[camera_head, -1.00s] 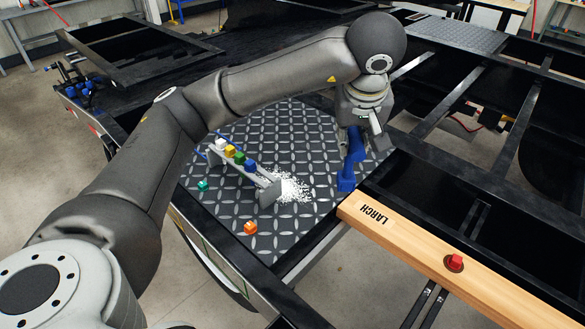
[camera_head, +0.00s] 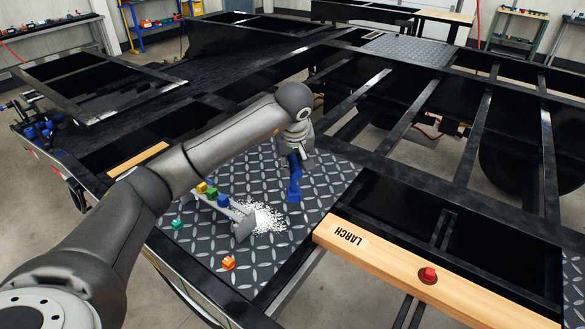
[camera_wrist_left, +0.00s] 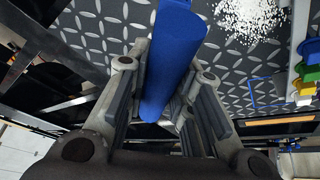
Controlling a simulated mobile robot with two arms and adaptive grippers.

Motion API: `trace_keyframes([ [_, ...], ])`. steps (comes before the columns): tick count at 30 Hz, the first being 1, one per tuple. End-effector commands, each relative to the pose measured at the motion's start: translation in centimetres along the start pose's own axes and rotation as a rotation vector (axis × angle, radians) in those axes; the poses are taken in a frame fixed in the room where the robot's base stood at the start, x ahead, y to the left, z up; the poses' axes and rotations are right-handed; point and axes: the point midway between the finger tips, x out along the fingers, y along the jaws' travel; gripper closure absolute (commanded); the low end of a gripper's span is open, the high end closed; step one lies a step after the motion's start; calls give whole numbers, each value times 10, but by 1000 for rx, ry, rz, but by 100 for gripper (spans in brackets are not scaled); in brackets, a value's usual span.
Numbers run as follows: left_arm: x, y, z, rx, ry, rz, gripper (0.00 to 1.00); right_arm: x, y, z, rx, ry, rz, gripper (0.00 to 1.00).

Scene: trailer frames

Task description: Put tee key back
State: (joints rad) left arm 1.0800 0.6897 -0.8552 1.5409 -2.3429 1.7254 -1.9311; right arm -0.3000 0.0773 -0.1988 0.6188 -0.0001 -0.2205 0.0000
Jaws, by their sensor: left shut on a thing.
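My left gripper (camera_head: 297,150) is over the back right part of the diamond-plate panel (camera_head: 330,190). It is shut on a blue tool (camera_head: 295,180), which I take to be the tee key. The tool hangs down below the gripper, and I cannot tell whether its lower end touches the panel. In the left wrist view, the thick blue bar (camera_wrist_left: 172,60) lies between the two fingers of the gripper (camera_wrist_left: 170,95). The rest of the tool's shape is hidden. My right gripper is not in view.
A grey rack (camera_head: 243,228) with yellow, green and blue blocks stands on the panel beside scattered white granules (camera_head: 265,217). A teal piece (camera_head: 177,223) and an orange piece (camera_head: 229,262) lie nearby. A wooden LARCH beam (camera_head: 385,255) with a red knob (camera_head: 428,275) borders the right. Open frame bays lie beyond.

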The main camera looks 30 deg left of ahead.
Motion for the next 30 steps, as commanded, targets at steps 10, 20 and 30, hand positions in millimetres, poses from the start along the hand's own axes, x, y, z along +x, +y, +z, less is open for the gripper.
trace_keyframes([
  [10,35,-4,6,0,-2,0,100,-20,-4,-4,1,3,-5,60],
  [20,40,-4,8,0,2,1,100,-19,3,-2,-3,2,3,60],
  [30,43,-5,9,0,0,-1,57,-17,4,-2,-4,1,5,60],
])
